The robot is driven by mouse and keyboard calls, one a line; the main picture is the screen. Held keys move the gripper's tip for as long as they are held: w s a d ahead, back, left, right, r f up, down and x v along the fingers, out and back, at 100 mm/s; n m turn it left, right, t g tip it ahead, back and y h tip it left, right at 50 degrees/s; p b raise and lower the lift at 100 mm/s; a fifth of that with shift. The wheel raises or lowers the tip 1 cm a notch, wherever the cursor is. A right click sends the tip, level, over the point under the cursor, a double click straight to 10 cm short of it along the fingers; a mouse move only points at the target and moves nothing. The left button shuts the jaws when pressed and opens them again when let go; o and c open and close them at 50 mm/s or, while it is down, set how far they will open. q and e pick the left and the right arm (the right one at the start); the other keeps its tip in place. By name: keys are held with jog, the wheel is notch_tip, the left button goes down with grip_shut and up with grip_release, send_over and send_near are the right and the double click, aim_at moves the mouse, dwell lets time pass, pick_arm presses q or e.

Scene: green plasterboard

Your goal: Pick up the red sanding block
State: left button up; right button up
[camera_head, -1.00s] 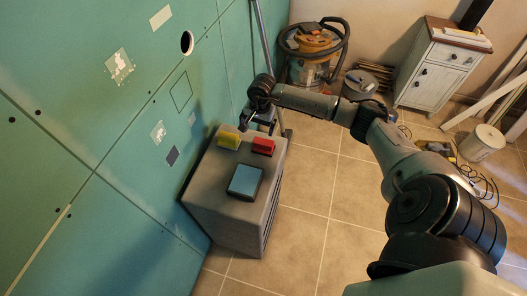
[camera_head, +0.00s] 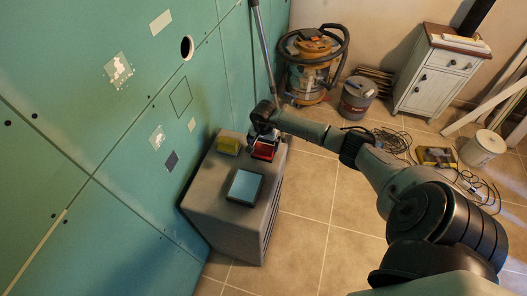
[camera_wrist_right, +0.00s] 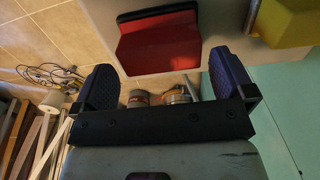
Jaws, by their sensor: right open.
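The red sanding block (camera_head: 264,151) sits on top of the grey cabinet (camera_head: 225,183), near its far right corner. In the right wrist view the red block (camera_wrist_right: 160,45) lies ahead of the fingers, roughly between their lines, with a dark strip along its upper edge. My right gripper (camera_head: 262,139) is just above and behind the block, partly covering it. In the right wrist view the right gripper (camera_wrist_right: 172,80) is open, with nothing between its fingers. Whether a finger touches the block cannot be told. My left gripper is not in view.
A yellow block (camera_head: 228,144) is left of the red one, and a blue-topped pad (camera_head: 244,186) lies nearer on the cabinet. The green plasterboard wall (camera_head: 100,140) rises close on the left. A vacuum (camera_head: 313,62) stands behind. Tiled floor (camera_head: 300,215) is open at right.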

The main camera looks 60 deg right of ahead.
aim_at(263, 147)
jog(key=f, duration=0.3)
jog(key=shift+a+f, duration=0.15)
jog(key=shift+a, duration=0.05)
jog(key=shift+d+f, duration=0.1)
jog(key=shift+f, duration=0.1)
jog(key=c, duration=0.7)
